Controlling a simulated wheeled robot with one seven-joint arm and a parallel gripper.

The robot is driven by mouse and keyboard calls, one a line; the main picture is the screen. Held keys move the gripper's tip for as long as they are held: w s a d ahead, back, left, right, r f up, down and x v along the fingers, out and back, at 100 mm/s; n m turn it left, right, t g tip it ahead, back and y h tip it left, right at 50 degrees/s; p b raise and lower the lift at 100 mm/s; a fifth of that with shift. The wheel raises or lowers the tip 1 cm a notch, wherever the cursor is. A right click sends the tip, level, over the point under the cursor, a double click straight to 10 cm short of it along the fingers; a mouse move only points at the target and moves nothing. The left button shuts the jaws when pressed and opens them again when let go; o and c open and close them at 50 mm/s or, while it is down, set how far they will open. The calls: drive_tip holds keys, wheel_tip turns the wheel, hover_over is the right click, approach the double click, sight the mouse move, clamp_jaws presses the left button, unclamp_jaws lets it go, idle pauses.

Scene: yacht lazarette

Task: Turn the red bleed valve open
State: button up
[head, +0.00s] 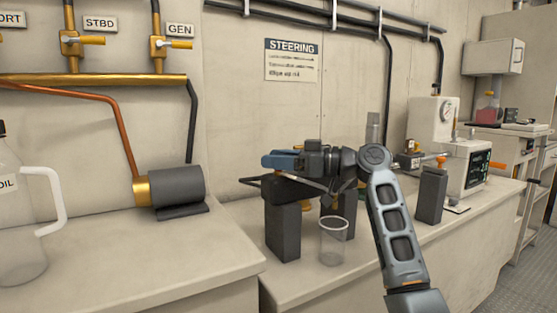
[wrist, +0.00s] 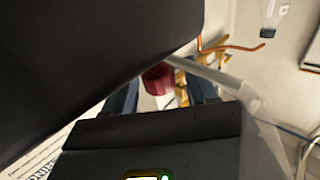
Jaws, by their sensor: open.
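The red valve knob (wrist: 157,78) shows in the wrist view, partly covered by a large dark body (wrist: 80,60). It appears between the two fingers of my gripper (wrist: 162,96), which stand apart with pale gaps on both sides of the knob. I cannot tell how deep the knob lies between them. In the head view my gripper (head: 278,161) points left above the dark block-shaped supports (head: 283,232) on the bench. The red knob is hidden there behind my gripper and arm.
A clear cup (head: 333,243) stands on the bench below my arm. A small dark post (head: 431,195) and a white gauge unit (head: 433,119) stand to the right. A grey cylinder (head: 176,186) and a clear jug (head: 22,225) are on the left counter. A steering sign (head: 291,60) hangs behind.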

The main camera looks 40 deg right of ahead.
drive_tip(key=v, duration=0.7)
drive_tip(key=shift+s+d, duration=0.2)
drive_tip(key=shift+s, duration=0.15)
idle(0.4)
